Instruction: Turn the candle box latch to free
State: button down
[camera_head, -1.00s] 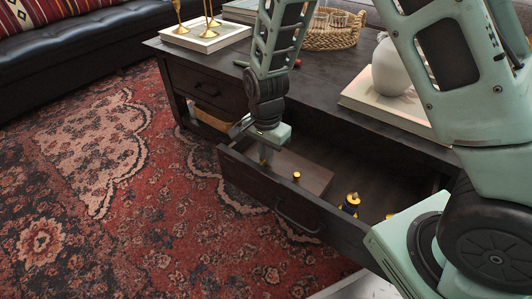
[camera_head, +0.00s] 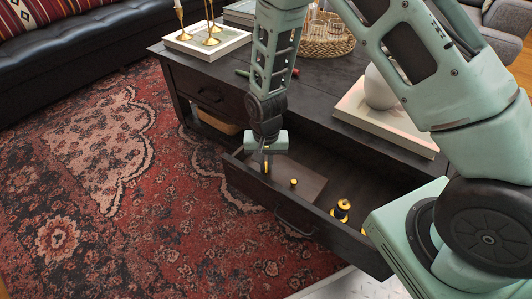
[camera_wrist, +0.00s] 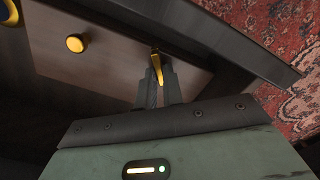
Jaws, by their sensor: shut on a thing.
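The candle box (camera_head: 312,182) is a flat brown wooden box inside the open drawer (camera_head: 325,222) of the dark coffee table. A round brass knob (camera_head: 293,183) stands on its lid; box (camera_wrist: 115,62) and knob (camera_wrist: 76,43) also show in the wrist view. The brass latch (camera_wrist: 156,65) is a narrow lever near the box's edge by the drawer wall. My gripper (camera_head: 266,166) points down over that end of the box. In the wrist view my gripper (camera_wrist: 157,82) is shut on the latch, its fingers hiding part of the lever.
Black and brass items (camera_head: 341,209) lie in the drawer to the right of the box. The drawer front with its handle (camera_head: 295,222) stands close beside my gripper. A white tray with brass candlesticks (camera_head: 211,38), a wicker tray (camera_head: 327,43) and a white vase (camera_head: 379,88) stand on the tabletop.

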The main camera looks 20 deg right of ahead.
aim_at(266, 166)
jog(key=n+p, duration=0.4)
jog(key=n, duration=0.1)
jog(key=shift+r+n+p, duration=0.2)
jog(key=shift+n+p, duration=0.1)
jog(key=shift+p, duration=0.1)
jog(key=n+p, duration=0.3)
jog(key=n, duration=0.1)
jog(key=shift+f+n, duration=0.15)
jog(key=shift+n, duration=0.25)
jog(key=c, duration=1.5)
grip_release()
notch_tip(266, 166, up, 17)
jog(key=p, duration=0.5)
